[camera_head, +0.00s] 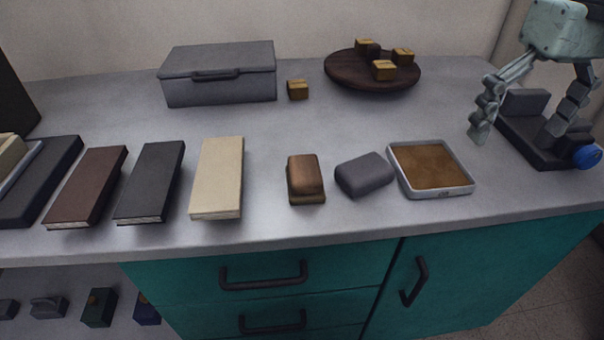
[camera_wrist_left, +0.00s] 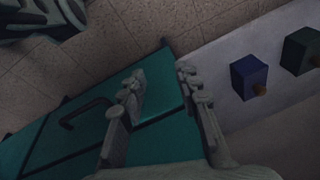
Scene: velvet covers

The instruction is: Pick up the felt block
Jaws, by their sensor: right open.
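A dark grey block with rounded edges (camera_head: 364,174), which looks like the felt block, lies on the grey countertop (camera_head: 290,130) near its front. It sits between a brown block on a wooden base (camera_head: 306,176) and a white-rimmed tray (camera_head: 471,188). My right gripper (camera_head: 516,130) is open and empty at the right, with its fingers pointing down, well apart from the grey block. My left gripper (camera_wrist_left: 161,78) shows only in the left wrist view. It is open and empty, with teal cabinet fronts beyond its fingers.
Dark brown, black and cream books (camera_head: 217,178) lie at the left. A grey lidded box (camera_head: 219,75) and a dark round board (camera_head: 345,76) with wooden cubes stand at the back. A dark device with a blue knob (camera_head: 587,157) is by my right gripper. The middle of the countertop is clear.

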